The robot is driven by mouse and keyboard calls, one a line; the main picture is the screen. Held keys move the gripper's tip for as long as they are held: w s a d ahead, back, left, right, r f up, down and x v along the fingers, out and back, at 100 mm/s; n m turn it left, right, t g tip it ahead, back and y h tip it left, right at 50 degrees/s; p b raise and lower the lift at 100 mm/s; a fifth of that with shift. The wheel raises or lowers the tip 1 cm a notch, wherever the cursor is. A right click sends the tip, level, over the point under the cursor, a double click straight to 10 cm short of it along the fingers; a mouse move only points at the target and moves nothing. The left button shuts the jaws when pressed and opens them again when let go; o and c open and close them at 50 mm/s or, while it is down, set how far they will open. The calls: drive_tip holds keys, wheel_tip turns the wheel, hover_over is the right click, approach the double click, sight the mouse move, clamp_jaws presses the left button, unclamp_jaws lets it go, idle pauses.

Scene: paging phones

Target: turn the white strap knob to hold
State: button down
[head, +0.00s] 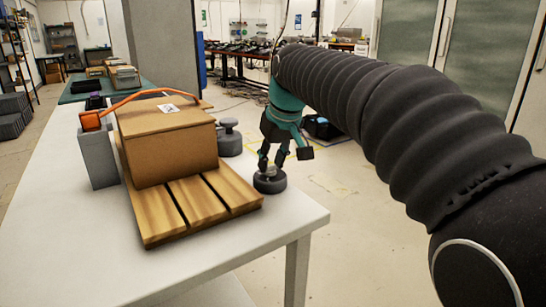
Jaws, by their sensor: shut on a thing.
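My gripper (272,164) points down over a dark grey round base (270,183) near the table's right edge. Its fingers are shut on the small knob on top of this base. A little of a pale part, likely the white strap knob (267,173), shows between the fingertips; the fingers hide most of it. Its pointing direction and any hold mark are too small to read. An orange strap (135,95) runs over a cardboard box (175,145) and meets a grey post (98,158) at the left.
The box sits on a slatted wooden pallet (160,225) on the white table (95,240). The table's front is clear. Open floor lies to the right.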

drive_tip(key=m, duration=0.2)
drive_tip(key=m+h, duration=0.1)
drive_tip(key=m, duration=0.1)
drive_tip(key=shift+a+m+t+h, duration=0.2)
drive_tip(key=shift+m+t+h, duration=0.1)
drive_tip(key=shift+a+m+h, duration=0.1)
drive_tip(key=shift+m+h, duration=0.6)
drive_tip(key=shift+m, duration=1.2)
drive_tip(key=c, duration=0.8)
unclamp_jaws()
drive_tip(key=shift+c, duration=0.2)
drive_tip(key=shift+r, duration=0.1)
drive_tip(key=v, duration=1.1)
drive_tip(key=shift+r, duration=0.35)
drive_tip(key=shift+s+a, duration=0.1)
